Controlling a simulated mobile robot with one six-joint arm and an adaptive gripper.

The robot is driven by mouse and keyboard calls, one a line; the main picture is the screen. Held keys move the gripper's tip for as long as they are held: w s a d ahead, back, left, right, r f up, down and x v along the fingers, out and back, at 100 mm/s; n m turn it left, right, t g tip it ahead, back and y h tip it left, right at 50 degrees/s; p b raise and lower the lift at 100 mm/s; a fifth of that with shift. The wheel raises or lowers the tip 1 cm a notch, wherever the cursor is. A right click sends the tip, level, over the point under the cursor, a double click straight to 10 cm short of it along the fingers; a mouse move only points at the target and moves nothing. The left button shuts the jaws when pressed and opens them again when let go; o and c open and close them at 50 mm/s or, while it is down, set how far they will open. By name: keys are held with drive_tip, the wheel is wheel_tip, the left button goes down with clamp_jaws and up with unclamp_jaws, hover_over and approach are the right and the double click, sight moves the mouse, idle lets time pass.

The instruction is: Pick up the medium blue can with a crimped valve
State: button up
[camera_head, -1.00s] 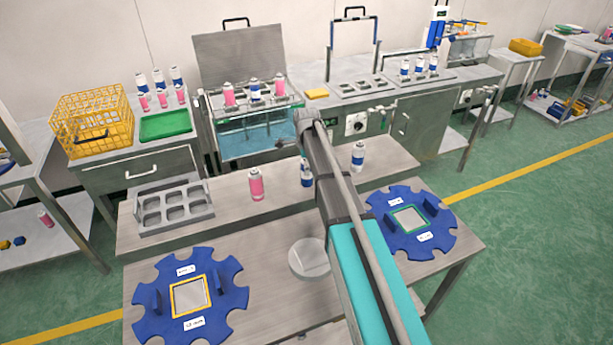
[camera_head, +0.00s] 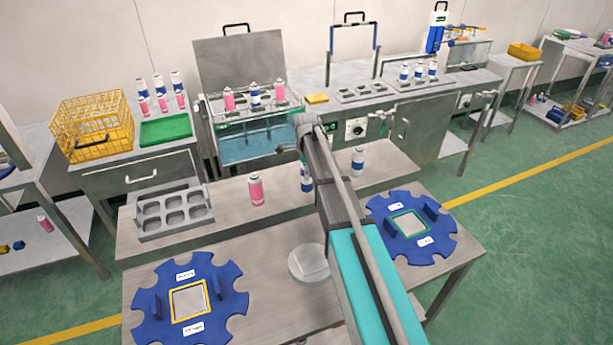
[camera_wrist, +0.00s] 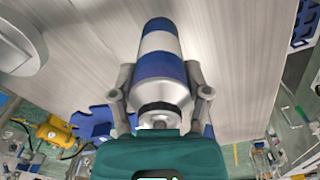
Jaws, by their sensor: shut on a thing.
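My gripper (camera_wrist: 160,100) is shut on a blue and white can (camera_wrist: 160,66), with one finger on each side of it in the wrist view. The can's metal shoulder and dark top point toward the gripper's body; whether its valve is crimped I cannot tell. In the head view my arm partly hides this can (camera_head: 306,178), and my fingers are hidden. Another blue and white can (camera_head: 358,161) stands to the right on the raised shelf of the table. A pink can (camera_head: 256,189) stands to the left on that shelf.
A grey rack with empty holes (camera_head: 143,229) is at the shelf's left end. Two blue notched plates (camera_head: 231,308) (camera_head: 437,250) and a round pale disc (camera_head: 300,264) lie on the lower tabletop. Behind are an open water bath (camera_head: 232,143) with cans above it and a yellow basket (camera_head: 63,136).

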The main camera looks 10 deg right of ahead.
drive_tip(key=shift+r, duration=0.1)
wheel_tip(320, 180, up, 3)
drive_tip(key=p, duration=0.3)
drive_tip(key=s+a+r+p, duration=0.4)
drive_tip(key=s+r+p, duration=0.5)
drive_tip(key=s, duration=0.4)
drive_tip(key=shift+s+a+r+p, duration=0.15)
drive_tip(key=shift+r+p, duration=0.25)
drive_tip(key=shift+p, duration=0.1)
wheel_tip(320, 180, down, 2)
drive_tip(key=shift+f+b, duration=0.1)
drive_tip(key=shift+b, duration=1)
